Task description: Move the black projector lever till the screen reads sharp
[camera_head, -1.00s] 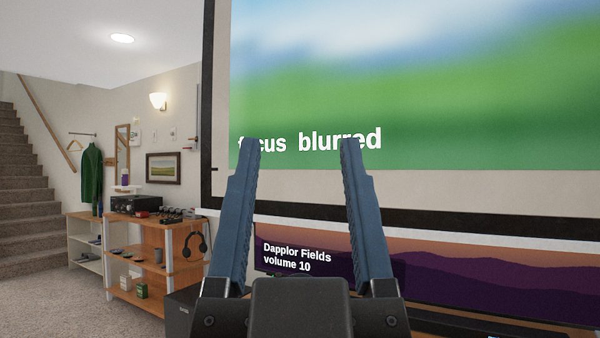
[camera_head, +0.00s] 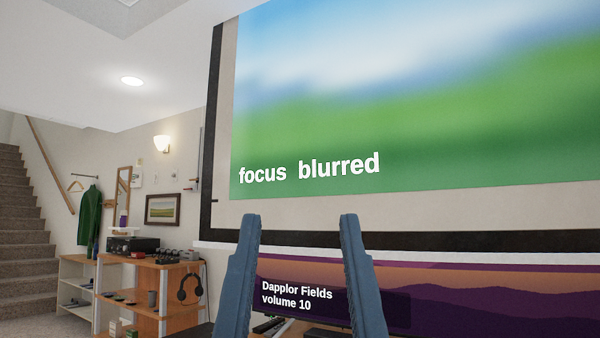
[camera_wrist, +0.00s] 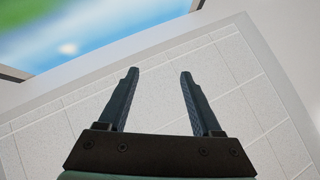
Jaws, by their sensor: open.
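The projection screen (camera_head: 420,110) fills the upper right of the head view. It shows a blurry blue and green landscape with the words "focus blurred". My gripper (camera_head: 299,216) is open and empty, its two blue fingers pointing up in front of the screen's lower edge. In the wrist view my gripper (camera_wrist: 158,72) is also open with nothing between its fingers, and a corner of the screen (camera_wrist: 100,35) shows at the upper left. The black projector lever and the projector are in neither view.
Below the screen a television (camera_head: 450,290) reads "Dapplor Fields volume 10". At the left stands a wooden shelf (camera_head: 165,262) with a black receiver, headphones and small items. Stairs (camera_head: 20,235) rise at the far left. A tiled ceiling (camera_wrist: 200,90) lies behind the gripper in the wrist view.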

